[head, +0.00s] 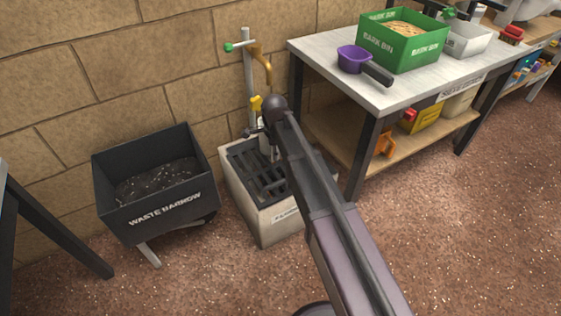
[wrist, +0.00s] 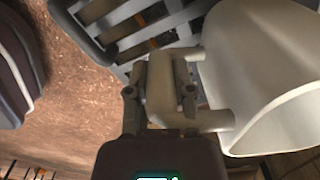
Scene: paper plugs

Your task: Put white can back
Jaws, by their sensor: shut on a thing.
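The white can (wrist: 255,60) fills the right of the wrist view, with its wide open mouth facing the lower right. My gripper (wrist: 158,88) is shut on the can's handle (wrist: 161,95), with a finger on either side of it. In the head view my gripper (head: 264,128) is over the slatted basin (head: 238,192), below the brass tap (head: 267,66). There the can is mostly hidden behind my arm. The basin's slatted grate also shows behind the can in the wrist view (wrist: 140,30). I cannot tell whether the can touches the grate.
A black waste barrow (head: 155,207) stands left of the basin. A bench (head: 345,92) at right holds a green bark bin (head: 395,52), a purple scoop (head: 355,60) and a white tray (head: 466,40). A dark table leg (head: 60,233) is at far left. The right floor is clear.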

